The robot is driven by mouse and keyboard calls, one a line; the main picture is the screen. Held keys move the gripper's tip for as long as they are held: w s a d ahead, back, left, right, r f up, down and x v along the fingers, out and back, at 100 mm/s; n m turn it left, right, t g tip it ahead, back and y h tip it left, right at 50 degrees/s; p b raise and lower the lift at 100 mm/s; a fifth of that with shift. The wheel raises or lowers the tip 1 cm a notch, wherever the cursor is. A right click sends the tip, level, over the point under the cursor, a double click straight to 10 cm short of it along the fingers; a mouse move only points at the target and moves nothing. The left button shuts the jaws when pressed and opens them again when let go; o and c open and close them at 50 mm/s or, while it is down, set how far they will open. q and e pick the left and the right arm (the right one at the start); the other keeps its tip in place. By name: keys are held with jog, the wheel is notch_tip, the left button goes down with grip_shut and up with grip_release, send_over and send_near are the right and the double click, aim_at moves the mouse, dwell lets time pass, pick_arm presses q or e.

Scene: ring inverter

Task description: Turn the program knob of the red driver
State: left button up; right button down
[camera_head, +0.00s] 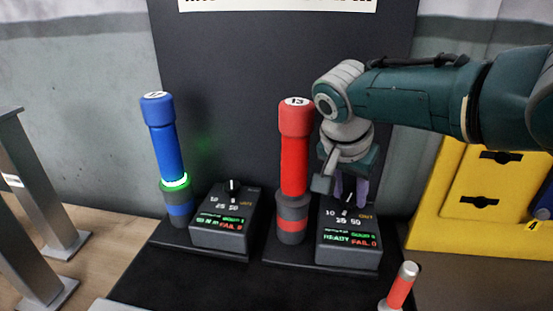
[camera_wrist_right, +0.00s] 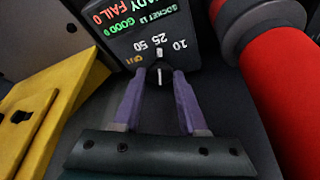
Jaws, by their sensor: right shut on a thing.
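The red driver (camera_head: 294,165), marked 13 on its cap, stands upright in a grey holder with a red band. Its dark control box (camera_head: 348,255) is just right of it, with a display reading READY, GOOD and FAIL 0. The program knob (camera_head: 347,199) is on the top face of the box, among the marks 10, 25, 50 and OUT. My right gripper (camera_head: 349,189) reaches down from above, its purple fingers shut on the knob. In the right wrist view the fingers (camera_wrist_right: 159,80) flank the knob, and the red driver (camera_wrist_right: 285,95) is at right. My left gripper is not in view.
A blue driver (camera_head: 164,140) with a lit green ring stands left, beside its own control box (camera_head: 226,222). A dark panel (camera_head: 235,90) rises behind. A yellow slotted rack (camera_head: 478,210) is at right. A small red-banded cylinder (camera_head: 401,287) is at the front. Grey metal posts stand at left.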

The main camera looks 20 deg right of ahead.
jog(key=shift+c, duration=2.3)
grip_release()
jog(key=p+v, duration=0.5)
jog(key=v, duration=0.5)
jog(key=shift+f, duration=0.1)
